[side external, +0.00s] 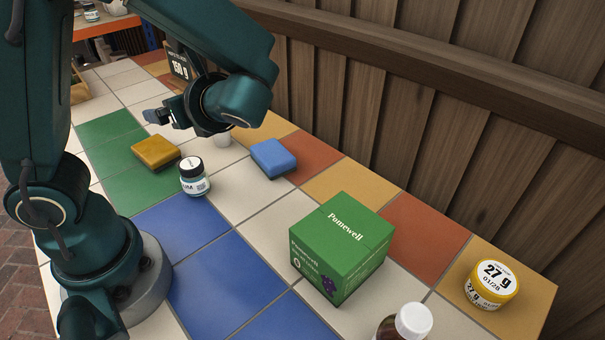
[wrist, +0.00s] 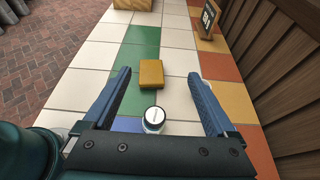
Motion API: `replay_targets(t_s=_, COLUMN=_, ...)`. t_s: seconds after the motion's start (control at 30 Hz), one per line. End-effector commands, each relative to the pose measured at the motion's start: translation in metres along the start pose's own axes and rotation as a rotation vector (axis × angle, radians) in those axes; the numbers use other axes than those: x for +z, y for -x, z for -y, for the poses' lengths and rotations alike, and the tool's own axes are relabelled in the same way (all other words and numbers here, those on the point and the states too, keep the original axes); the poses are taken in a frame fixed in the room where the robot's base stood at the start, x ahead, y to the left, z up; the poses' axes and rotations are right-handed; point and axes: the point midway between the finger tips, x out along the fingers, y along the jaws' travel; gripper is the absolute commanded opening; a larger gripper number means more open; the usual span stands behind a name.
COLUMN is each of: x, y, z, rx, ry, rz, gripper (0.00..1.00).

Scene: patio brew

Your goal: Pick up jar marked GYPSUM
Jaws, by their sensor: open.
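A small jar (side external: 194,181) with a dark lid and white top label stands upright on the tiles in the side view. Its side label shows letters ending in "UM"; the rest is turned away. It also shows in the wrist view (wrist: 154,119), low in the picture between my fingers, its lower part hidden by the gripper body. My gripper (side external: 161,115) is open and empty, above the table and up and left of the jar in the side view. In the wrist view its fingers (wrist: 158,76) are spread wide.
A yellow block (side external: 155,152) lies close beside the jar. A blue block (side external: 273,159) and a white cup (side external: 223,139) are nearby. A green box (side external: 341,248), yellow-lidded jar (side external: 491,284) and white-capped bottle (side external: 413,321) stand further right. A black sign (side external: 181,65) stands behind, near the wooden wall.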

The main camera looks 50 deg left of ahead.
Motion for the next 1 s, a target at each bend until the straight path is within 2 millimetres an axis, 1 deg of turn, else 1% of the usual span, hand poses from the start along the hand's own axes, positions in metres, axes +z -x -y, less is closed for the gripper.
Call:
replay_targets(t_s=0.03, x=-0.012, y=-0.005, z=-0.001, rx=0.005, ry=-0.01, rz=0.004, gripper=0.91)
replay_targets(t_s=0.17, x=-0.042, y=-0.018, z=-0.001, rx=0.005, ry=-0.009, rz=0.002, gripper=0.91)
replay_targets(t_s=0.3, x=-0.076, y=-0.032, z=-0.001, rx=0.005, ry=-0.007, rz=0.001, gripper=0.91)
replay_targets(t_s=0.4, x=-0.098, y=-0.04, z=-0.001, rx=0.004, ry=-0.003, rz=-0.002, gripper=0.91)
replay_targets(t_s=0.5, x=-0.112, y=-0.046, z=0.0, rx=0.002, ry=0.001, rz=-0.003, gripper=0.91)
replay_targets(t_s=0.6, x=-0.12, y=-0.049, z=0.0, rx=0.002, ry=0.005, rz=-0.004, gripper=0.91)
replay_targets(t_s=0.73, x=-0.123, y=-0.056, z=0.0, rx=0.004, ry=0.008, rz=-0.005, gripper=0.91)
replay_targets(t_s=1.0, x=-0.123, y=-0.089, z=-0.001, rx=0.006, ry=0.007, rz=-0.004, gripper=0.91)
